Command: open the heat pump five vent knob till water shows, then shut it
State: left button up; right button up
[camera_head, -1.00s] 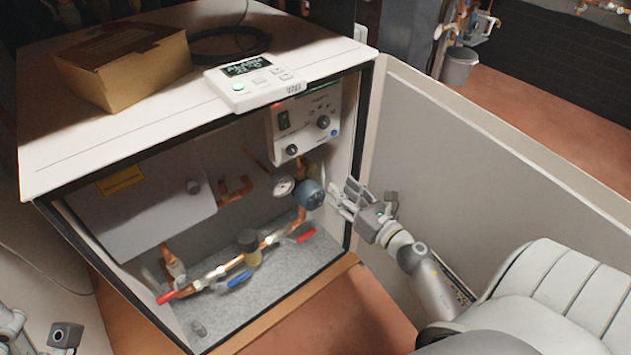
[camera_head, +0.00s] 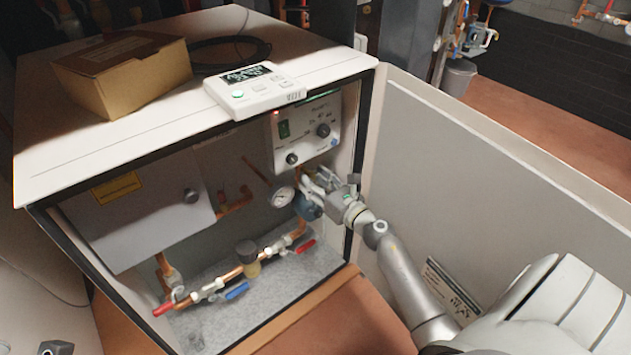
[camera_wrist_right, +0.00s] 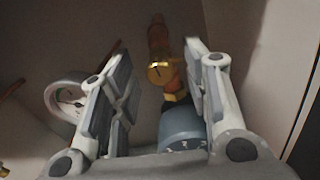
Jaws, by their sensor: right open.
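A brass fitting with a slotted round face, which looks like the vent knob (camera_wrist_right: 160,72), shows in the right wrist view on a copper pipe above the blue-grey round body (camera_wrist_right: 182,126). My right gripper (camera_head: 313,184) is open inside the cabinet opening. In the wrist view its two fingers stand on either side of the brass fitting, with nothing visibly gripped; contact cannot be told. In the head view the gripper hides the fitting and partly covers the blue-grey body (camera_head: 306,208). No water shows. My left gripper's fingers are out of frame.
The pressure gauge (camera_head: 281,196) sits left of my right gripper, the control panel (camera_head: 306,130) above it. Red (camera_head: 305,246) and blue (camera_head: 237,291) valve levers lie on pipes below. The cabinet's open door (camera_head: 440,190) stands to the right. A box (camera_head: 125,75) and a white display unit (camera_head: 255,90) lie on top.

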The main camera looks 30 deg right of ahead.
grip_shut()
